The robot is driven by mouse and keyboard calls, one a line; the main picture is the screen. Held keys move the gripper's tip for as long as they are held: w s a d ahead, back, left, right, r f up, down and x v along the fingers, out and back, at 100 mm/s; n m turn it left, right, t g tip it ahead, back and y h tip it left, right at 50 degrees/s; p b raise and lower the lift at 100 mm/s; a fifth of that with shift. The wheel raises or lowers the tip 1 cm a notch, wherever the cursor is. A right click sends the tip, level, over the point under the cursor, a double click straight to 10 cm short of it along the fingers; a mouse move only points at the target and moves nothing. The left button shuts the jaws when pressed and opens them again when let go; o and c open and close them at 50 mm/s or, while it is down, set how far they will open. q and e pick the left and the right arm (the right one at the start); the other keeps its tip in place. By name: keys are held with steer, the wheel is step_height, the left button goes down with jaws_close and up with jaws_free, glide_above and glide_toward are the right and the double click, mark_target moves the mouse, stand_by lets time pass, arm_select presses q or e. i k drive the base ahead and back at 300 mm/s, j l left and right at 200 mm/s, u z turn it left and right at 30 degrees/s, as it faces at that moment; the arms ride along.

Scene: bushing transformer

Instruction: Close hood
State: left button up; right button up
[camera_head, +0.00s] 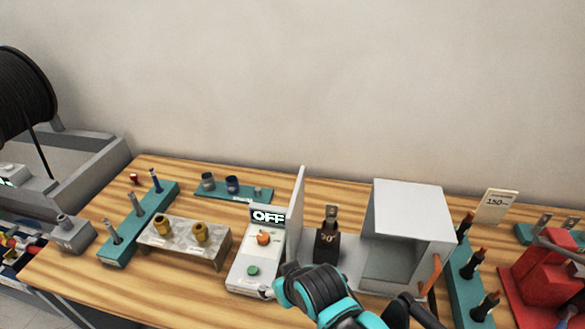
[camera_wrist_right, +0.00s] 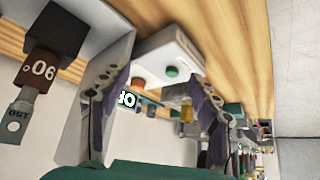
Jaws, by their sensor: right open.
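The hood (camera_head: 412,208) is a light grey box shell at the right end of the machine base. It stands apart from the upright grey end panel (camera_head: 297,215), with the space between them uncovered. Whether a finger touches the panel cannot be told.
A teal rack (camera_head: 468,285) and a red stand (camera_head: 548,275) are right of the hood.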

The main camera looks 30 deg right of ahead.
mark_target(418, 214)
steer(key=z, duration=2.1)
steer(key=i+l, duration=0.15)
steer(key=l, duration=0.15)
